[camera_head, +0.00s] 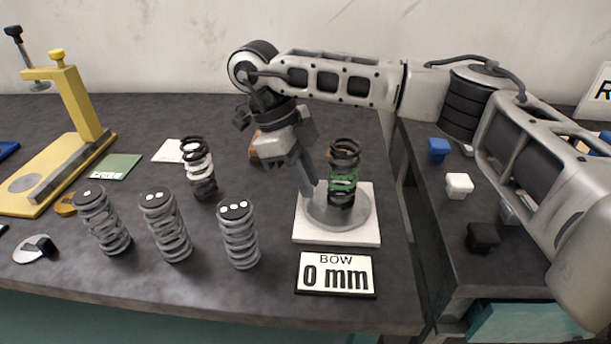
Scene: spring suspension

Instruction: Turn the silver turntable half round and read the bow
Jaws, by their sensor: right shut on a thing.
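The silver turntable (362,218) is a round grey disc on a square white base at the right of the dark table. A dark spring with a green band (343,180) stands upright on it. My right gripper (309,190) reaches down at the turntable's left side and is shut on its rim; its tips are partly hard to make out. A display in front of the base, the bow readout (336,273), reads "BOW 0 mm". My left gripper is not in view.
Several grey springs with white dots (239,235) stand at the front, and a black and white spring (198,170) behind them. A yellow press (78,110) is at the left. Small blue, white and black blocks (459,185) lie on the right table, beyond a gap.

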